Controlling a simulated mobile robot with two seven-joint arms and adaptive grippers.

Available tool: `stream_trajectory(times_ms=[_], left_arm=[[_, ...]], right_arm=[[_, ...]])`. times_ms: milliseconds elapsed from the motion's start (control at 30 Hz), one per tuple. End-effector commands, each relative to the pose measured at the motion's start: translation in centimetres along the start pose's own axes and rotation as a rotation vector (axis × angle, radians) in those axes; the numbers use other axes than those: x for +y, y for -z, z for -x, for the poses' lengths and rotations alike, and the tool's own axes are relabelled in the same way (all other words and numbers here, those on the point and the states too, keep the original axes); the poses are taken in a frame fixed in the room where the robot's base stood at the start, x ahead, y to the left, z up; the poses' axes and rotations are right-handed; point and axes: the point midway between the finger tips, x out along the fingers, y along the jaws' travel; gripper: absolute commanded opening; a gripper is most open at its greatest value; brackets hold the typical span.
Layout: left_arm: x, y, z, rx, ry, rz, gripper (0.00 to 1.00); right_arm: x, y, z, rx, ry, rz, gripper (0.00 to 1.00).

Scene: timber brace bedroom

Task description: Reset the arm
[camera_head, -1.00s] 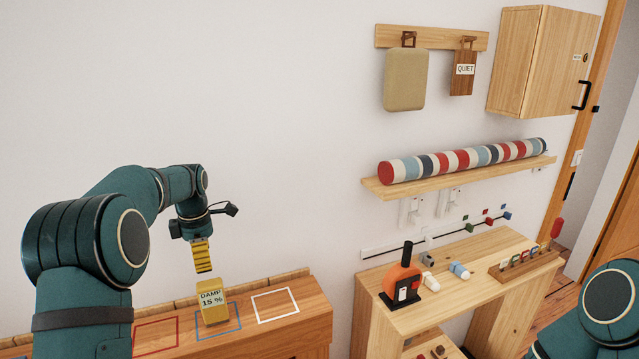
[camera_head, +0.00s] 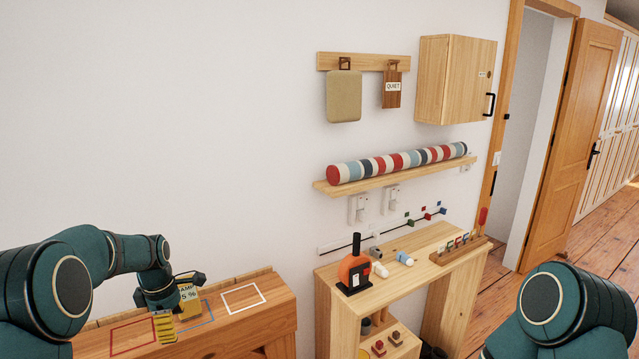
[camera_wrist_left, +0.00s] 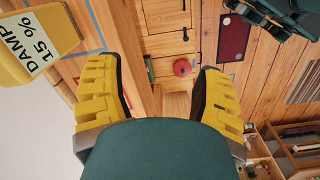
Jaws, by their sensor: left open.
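My left gripper (camera_head: 165,328) has yellow ribbed fingers and hangs low over the front of the wooden bench (camera_head: 240,325). In the left wrist view its two fingers (camera_wrist_left: 155,95) are spread wide with nothing between them. A yellow block-shaped meter (camera_head: 188,300) reading "DAMP 15 %" stands at the blue square outline on the bench, partly hidden by my left wrist. It also shows in the left wrist view (camera_wrist_left: 35,45), outside the fingers at the upper left. My right arm shows at the lower right, but its gripper is out of view.
A red outline (camera_head: 132,337) and an empty white outline (camera_head: 243,298) flank the blue one. To the right, a wooden table (camera_head: 400,275) holds an orange-black device (camera_head: 354,270) and small items. A shelf (camera_head: 400,175) carries a striped roll. An open door stands far right.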

Motion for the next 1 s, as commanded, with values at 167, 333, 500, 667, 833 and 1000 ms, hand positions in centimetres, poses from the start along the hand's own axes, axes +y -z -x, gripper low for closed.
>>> stream_trajectory(times_ms=[167, 333, 500, 667, 833, 1000], left_arm=[[-3.6, -3.8, -9.4, -0.063, -0.012, -0.320, 0.67], [-9.9, -8.2, -18.2, -0.130, -0.066, -0.702, 0.67], [-18.6, -12.3, -24.7, -0.180, -0.150, -1.095, 0.67], [-25.9, -14.7, -27.3, -0.194, -0.233, -1.396, 0.67], [-30.0, -15.7, -27.8, -0.184, -0.292, -1.575, 0.67], [-30.9, -15.8, -27.7, -0.178, -0.308, -1.619, 0.67]], right_arm=[[0.5, -0.2, -1.5, -0.002, -0.001, 0.001, 0.47], [1.0, -0.6, -3.0, -0.007, -0.003, 0.002, 0.47], [1.6, -0.9, -4.5, -0.011, -0.005, 0.003, 0.47], [1.9, -1.2, -5.6, -0.014, -0.007, 0.004, 0.47], [2.1, -1.3, -6.1, -0.015, -0.008, 0.004, 0.47], [2.1, -1.3, -6.1, -0.015, -0.008, 0.005, 0.47]])
